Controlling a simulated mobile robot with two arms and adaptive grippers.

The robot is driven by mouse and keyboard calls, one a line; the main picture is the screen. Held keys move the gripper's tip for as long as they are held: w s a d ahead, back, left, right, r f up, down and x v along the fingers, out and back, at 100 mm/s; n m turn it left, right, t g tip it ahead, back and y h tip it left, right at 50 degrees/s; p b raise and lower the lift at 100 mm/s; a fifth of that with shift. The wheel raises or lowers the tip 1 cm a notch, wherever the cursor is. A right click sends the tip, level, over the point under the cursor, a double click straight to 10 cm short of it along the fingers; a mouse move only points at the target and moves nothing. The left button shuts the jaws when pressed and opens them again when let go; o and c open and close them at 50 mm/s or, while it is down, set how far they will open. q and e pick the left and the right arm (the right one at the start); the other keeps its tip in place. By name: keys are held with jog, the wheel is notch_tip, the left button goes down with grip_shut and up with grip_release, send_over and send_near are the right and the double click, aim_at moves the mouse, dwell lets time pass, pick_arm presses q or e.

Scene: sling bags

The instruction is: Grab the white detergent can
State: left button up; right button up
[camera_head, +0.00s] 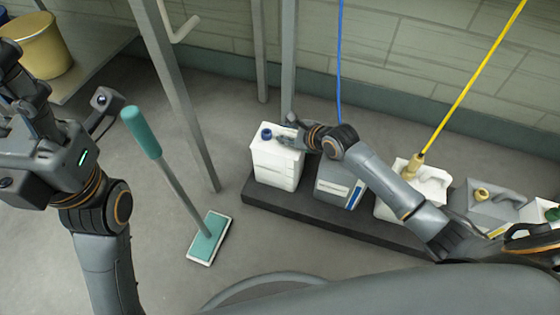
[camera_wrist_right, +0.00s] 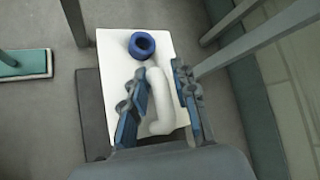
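A white detergent can (camera_head: 276,168) with a blue cap stands upright at the left end of a low dark platform in the head view. In the right wrist view the white can (camera_wrist_right: 112,75) is seen from above, with its blue cap (camera_wrist_right: 141,45) and a white handle (camera_wrist_right: 158,105). My right gripper (camera_head: 288,139) is at the top of the can. Its fingers (camera_wrist_right: 160,78) are apart, one on each side of the handle; whether they touch it I cannot tell. My left gripper (camera_head: 18,75) is raised at the upper left, away from the can, its fingers unclear.
A grey can (camera_head: 338,190) stands right of the white one, then another white can (camera_head: 432,184) with a yellow hose and another grey can (camera_head: 492,208). The dark platform (camera_head: 320,222) holds them. A teal mop (camera_head: 208,238) and a metal post (camera_head: 180,90) stand left.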

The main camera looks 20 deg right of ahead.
grip_shut()
jog(key=shift+r, duration=0.25)
